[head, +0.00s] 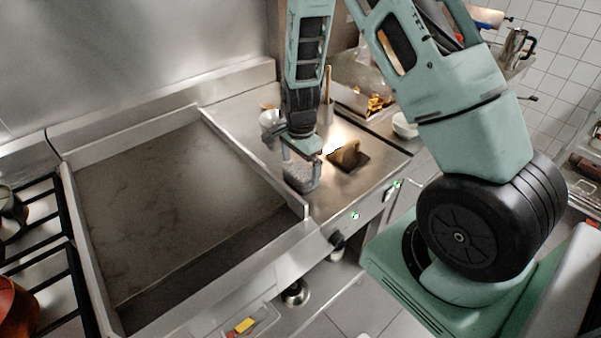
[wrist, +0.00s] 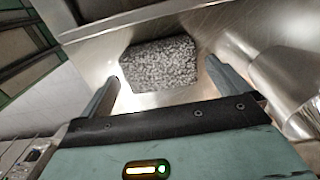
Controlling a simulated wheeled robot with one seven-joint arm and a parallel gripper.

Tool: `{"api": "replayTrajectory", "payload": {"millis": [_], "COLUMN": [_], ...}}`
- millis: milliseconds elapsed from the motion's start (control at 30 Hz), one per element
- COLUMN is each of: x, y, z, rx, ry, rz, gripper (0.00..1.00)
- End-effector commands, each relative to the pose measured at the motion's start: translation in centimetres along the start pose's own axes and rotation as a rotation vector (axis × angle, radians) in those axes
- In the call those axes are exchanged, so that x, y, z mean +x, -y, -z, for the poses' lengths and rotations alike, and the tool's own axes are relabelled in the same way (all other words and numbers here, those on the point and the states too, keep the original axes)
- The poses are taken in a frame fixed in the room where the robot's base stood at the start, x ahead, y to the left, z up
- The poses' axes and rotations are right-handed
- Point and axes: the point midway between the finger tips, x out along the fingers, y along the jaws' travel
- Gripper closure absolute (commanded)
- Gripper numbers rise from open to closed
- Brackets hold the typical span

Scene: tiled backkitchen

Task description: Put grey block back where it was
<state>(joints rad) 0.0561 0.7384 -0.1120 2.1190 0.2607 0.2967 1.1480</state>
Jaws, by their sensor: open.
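The grey block (wrist: 160,65) is speckled and box-shaped. In the wrist view it lies on the steel counter, just ahead of and between the two fingers of my gripper (wrist: 163,85). The gripper is open, with a finger to each side of the block. In the head view the block (head: 300,177) shows on the steel counter right of the griddle, under my gripper (head: 301,160). I cannot tell whether the fingers touch it.
The raised griddle wall (head: 250,160) stands left of the block. A brown object on a dark square (head: 349,156) lies to the right. A white bowl (head: 403,126) stands further right, and a light container (head: 270,122) stands behind my gripper. The counter's front edge is close.

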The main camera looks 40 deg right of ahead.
Motion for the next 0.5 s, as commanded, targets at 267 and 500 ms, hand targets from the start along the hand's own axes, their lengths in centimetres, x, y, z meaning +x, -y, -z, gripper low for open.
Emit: {"api": "replayTrajectory", "payload": {"millis": [267,500], "x": [-3.7,-6.8], "y": [0.1,-0.6], "z": [0.0,-4.5], "rx": [-0.002,-0.202], "ry": [-0.001,0.038], "rz": [0.002,0.014], "gripper": [0.00,0.00]}}
